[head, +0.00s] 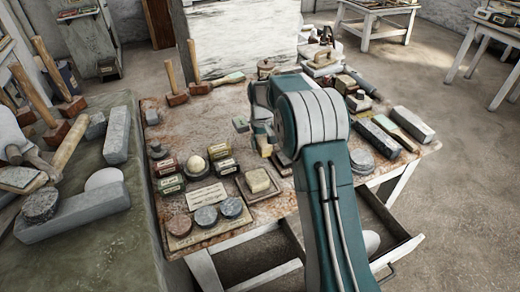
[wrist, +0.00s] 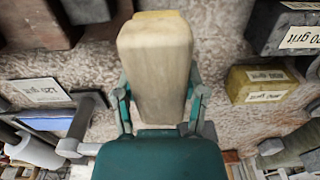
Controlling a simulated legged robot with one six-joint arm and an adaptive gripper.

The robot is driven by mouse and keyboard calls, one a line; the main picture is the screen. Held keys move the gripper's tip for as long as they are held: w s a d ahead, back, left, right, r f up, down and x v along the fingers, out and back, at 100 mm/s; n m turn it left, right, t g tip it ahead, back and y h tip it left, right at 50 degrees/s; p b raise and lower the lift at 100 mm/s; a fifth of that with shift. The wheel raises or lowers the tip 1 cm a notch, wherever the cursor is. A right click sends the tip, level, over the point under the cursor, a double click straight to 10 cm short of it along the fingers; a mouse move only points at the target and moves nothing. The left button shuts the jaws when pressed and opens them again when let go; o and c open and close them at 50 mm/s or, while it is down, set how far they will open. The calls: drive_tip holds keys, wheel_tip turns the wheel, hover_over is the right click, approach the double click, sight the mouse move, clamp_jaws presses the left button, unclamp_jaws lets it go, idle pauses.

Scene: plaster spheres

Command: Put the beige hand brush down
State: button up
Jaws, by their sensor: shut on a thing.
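The beige hand brush (wrist: 155,62) fills the upper middle of the wrist view, with a yellowish strip along its far end. My gripper (wrist: 160,98) is shut on it, one teal-and-grey finger on each side. In the head view, my gripper (head: 264,134) is over the middle of the worn worktable (head: 213,112), partly hidden by my arm. A small beige part of the brush (head: 265,149) shows below the fingers. I cannot tell whether the brush touches the tabletop.
Labelled grit blocks (head: 221,149), round stones on a board (head: 207,216) and a beige block on a tray (head: 258,180) stand left and front. Long grey stones (head: 412,125) lie at right. Mallets (head: 173,84) stand at the back left. Bare tabletop shows left of my gripper.

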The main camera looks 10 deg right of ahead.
sight(256, 156)
drive_tip(key=a+f, duration=0.2)
drive_tip(key=f, duration=0.1)
drive_tip(key=shift+f, duration=0.1)
drive_tip(key=shift+a, duration=0.25)
drive_tip(key=shift+d, duration=0.2)
drive_tip(key=o, duration=1.2)
drive_tip(key=shift+d, duration=0.3)
drive_tip(key=shift+c, duration=0.2)
drive_tip(key=shift+o, duration=0.2)
drive_tip(key=shift+d, duration=0.3)
drive_tip(key=shift+a, duration=0.45)
drive_tip(key=shift+a+r, duration=0.1)
drive_tip(key=shift+r, duration=0.15)
drive_tip(key=r, duration=1)
drive_tip(key=shift+d+r, duration=0.25)
drive_tip(key=shift+s+a+r, duration=0.15)
drive_tip(key=shift+r, duration=0.5)
drive_tip(key=s+r+t, duration=0.2)
drive_tip(key=s+r, duration=1.1)
drive_tip(key=s, duration=0.3)
drive_tip(key=s+f+m+t, duration=0.2)
drive_tip(key=s+t, duration=0.1)
drive_tip(key=s, duration=1.8)
drive_tip(key=shift+s+f, duration=0.25)
drive_tip(key=shift+f, duration=0.1)
